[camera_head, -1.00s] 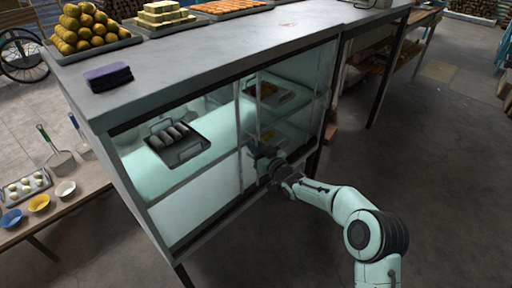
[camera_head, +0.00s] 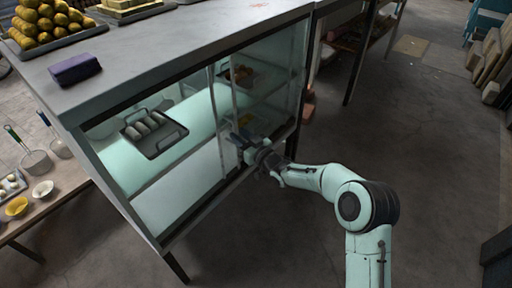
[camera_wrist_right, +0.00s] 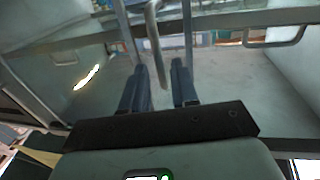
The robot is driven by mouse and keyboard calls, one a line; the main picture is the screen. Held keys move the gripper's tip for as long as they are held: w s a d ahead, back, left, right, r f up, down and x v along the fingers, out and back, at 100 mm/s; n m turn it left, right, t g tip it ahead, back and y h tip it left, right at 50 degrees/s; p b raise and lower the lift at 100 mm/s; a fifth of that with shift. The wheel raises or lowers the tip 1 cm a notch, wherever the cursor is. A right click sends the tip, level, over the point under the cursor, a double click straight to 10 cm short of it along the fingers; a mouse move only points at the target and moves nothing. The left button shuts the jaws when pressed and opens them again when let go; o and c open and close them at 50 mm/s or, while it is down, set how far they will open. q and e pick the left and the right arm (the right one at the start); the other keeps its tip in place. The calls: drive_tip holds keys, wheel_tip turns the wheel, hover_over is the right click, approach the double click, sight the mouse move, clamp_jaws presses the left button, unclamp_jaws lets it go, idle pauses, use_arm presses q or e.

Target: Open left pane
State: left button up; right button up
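The display cabinet (camera_head: 150,215) has a glass front facing my right arm. Its left pane (camera_head: 185,185) covers the left part of the front, as far as I can tell through the clear glass. Upright pane edges (camera_head: 232,100) stand near the middle. My right gripper (camera_head: 243,142) is at the front by these edges. In the right wrist view its two dark fingers (camera_wrist_right: 160,85) are apart, with a curved metal handle (camera_wrist_right: 154,45) showing between them. I cannot tell whether they touch it. My left gripper is not in view.
A tray of rolls (camera_head: 153,131) lies inside on the left of the cabinet. A purple block (camera_head: 75,69) and a heaped yellow tray (camera_head: 45,25) sit on top. A low table (camera_head: 60,205) stands at left.

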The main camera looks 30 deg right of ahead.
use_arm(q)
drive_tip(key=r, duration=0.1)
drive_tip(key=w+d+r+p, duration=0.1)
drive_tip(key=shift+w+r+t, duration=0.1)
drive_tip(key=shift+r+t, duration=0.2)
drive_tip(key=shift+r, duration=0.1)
use_arm(e)
drive_tip(key=s+d, duration=0.1)
drive_tip(key=s, duration=0.8)
drive_tip(key=shift+s+d, duration=0.3)
